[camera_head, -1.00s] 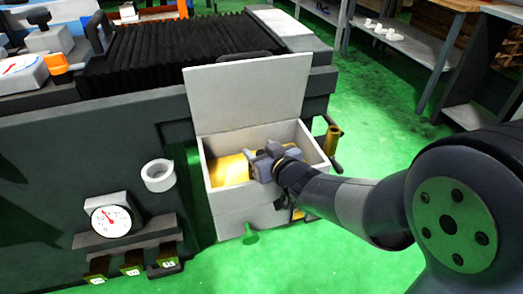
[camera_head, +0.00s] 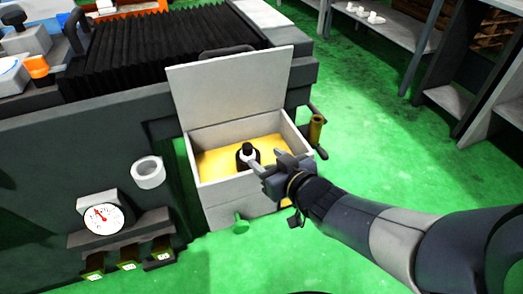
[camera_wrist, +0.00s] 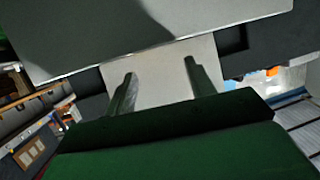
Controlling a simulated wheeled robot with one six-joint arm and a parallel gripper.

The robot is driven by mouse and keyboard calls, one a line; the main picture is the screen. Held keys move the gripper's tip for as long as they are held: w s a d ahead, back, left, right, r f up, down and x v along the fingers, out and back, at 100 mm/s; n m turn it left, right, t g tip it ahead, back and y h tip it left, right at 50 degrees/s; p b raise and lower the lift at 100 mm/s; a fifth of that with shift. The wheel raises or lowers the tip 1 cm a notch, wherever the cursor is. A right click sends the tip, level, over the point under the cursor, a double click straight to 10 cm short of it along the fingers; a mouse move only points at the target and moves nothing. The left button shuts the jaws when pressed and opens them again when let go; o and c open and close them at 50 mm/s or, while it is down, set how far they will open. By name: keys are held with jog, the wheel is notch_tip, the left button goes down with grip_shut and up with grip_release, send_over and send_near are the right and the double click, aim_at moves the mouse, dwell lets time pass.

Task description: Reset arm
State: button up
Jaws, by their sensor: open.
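My gripper (camera_head: 262,166) is at the front right edge of the open white box in the head view. Its jaws are open and point to the left, toward the box. In the wrist view my two fingers (camera_wrist: 158,82) stand apart with nothing between them, in front of a pale surface. A black cap-like part with a white top (camera_head: 248,154) is in the box, just left of the fingertips. The head view does not clearly show whether they touch.
The white box (camera_head: 240,190) has its lid (camera_head: 235,85) raised and yellow liquid (camera_head: 215,160) inside. A brass handle (camera_head: 317,130) sticks out at its right. A dial gauge (camera_head: 101,216) and white ring (camera_head: 149,172) are on the machine's front. Green floor (camera_head: 380,120) is clear at right.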

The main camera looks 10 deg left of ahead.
aim_at(247, 145)
dwell(0.4)
jog(key=b+x, duration=0.3)
jog(key=x, duration=0.7)
jog(key=shift+f, duration=0.2)
jog(key=shift+w+a+r, duration=0.15)
jog(key=shift+w+a, duration=0.05)
jog(key=shift+w, duration=0.05)
jog(key=shift+r+p, duration=0.3)
jog(key=shift+r, duration=0.1)
jog(key=shift+s+d, duration=0.1)
jog(key=shift+d, duration=0.05)
